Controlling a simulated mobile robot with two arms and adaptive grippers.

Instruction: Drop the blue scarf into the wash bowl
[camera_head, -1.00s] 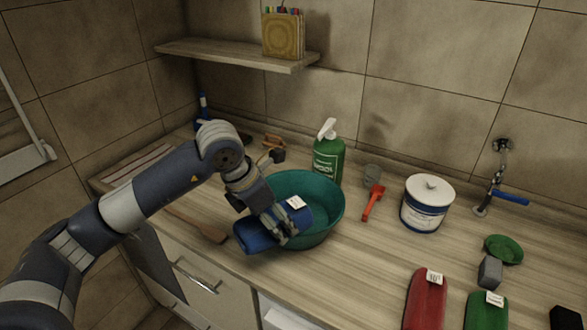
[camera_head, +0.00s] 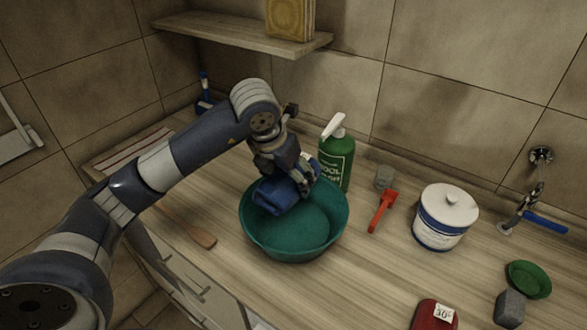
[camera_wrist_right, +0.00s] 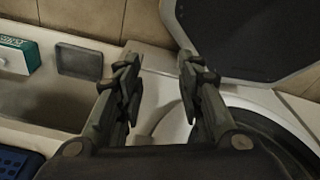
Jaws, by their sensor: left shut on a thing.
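The blue scarf (camera_head: 276,196) is a folded bundle in my left gripper (camera_head: 304,188), which is shut on it. The gripper holds it over the back left part of the teal wash bowl (camera_head: 262,243), above the bowl's floor. Part of the scarf is hidden behind the fingers. The bowl stands on the wooden counter and its inside looks empty at the front. My right gripper (camera_wrist_right: 157,88) shows in the right wrist view, with its two fingers apart and nothing between them.
A green bottle (camera_head: 337,158) stands close behind the bowl. The right wrist view shows a sink (camera_wrist_right: 65,100).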

